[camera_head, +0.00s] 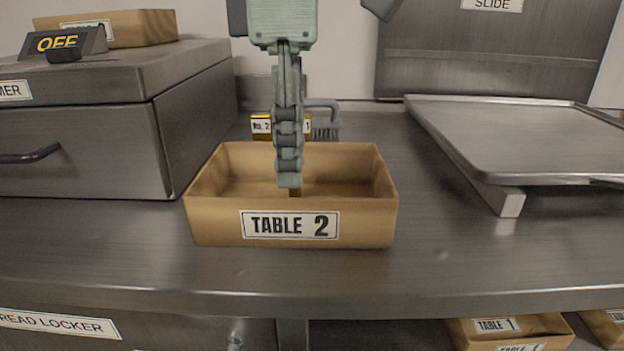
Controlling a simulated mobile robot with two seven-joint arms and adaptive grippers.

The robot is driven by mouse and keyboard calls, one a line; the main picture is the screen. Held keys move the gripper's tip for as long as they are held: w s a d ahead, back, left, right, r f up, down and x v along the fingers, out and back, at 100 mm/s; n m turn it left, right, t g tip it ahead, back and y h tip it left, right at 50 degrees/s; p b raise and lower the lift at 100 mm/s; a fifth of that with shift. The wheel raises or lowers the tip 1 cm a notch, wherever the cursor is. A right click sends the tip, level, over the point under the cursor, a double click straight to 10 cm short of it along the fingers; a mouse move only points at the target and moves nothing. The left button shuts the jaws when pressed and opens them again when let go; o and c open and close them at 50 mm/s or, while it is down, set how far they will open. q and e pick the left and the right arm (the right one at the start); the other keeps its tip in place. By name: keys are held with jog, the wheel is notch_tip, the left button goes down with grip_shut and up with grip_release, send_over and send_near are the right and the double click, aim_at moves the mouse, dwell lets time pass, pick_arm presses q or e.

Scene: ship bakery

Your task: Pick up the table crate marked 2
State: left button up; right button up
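The table crate marked 2 (220,226) is an open tan box with a white "TABLE 2" label on its front wall. It stands upright on the steel counter in the middle of the head view. My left gripper (289,182) points straight down, with its fingertips over the middle of the crate, overlapping its inside. I see the fingers edge-on, one behind the other, so the gap between them is hidden. A small brown piece shows just below the fingertips; its link to the crate is unclear.
A steel box (80,148) with a handle stands left, with an OFF sign (58,42) and another crate (130,28) on top. A steel tray (520,135) lies right. A brush (325,122) is behind. "TABLE 1" crates (510,333) sit below. The counter's front strip is clear.

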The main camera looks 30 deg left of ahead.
aim_at(289, 198)
pick_arm(q)
jog(key=f, duration=0.7)
jog(key=shift+s+a+f, duration=0.1)
jog(key=shift+s+f, duration=0.05)
jog(key=shift+s, duration=0.05)
jog(key=shift+c, duration=0.2)
grip_shut()
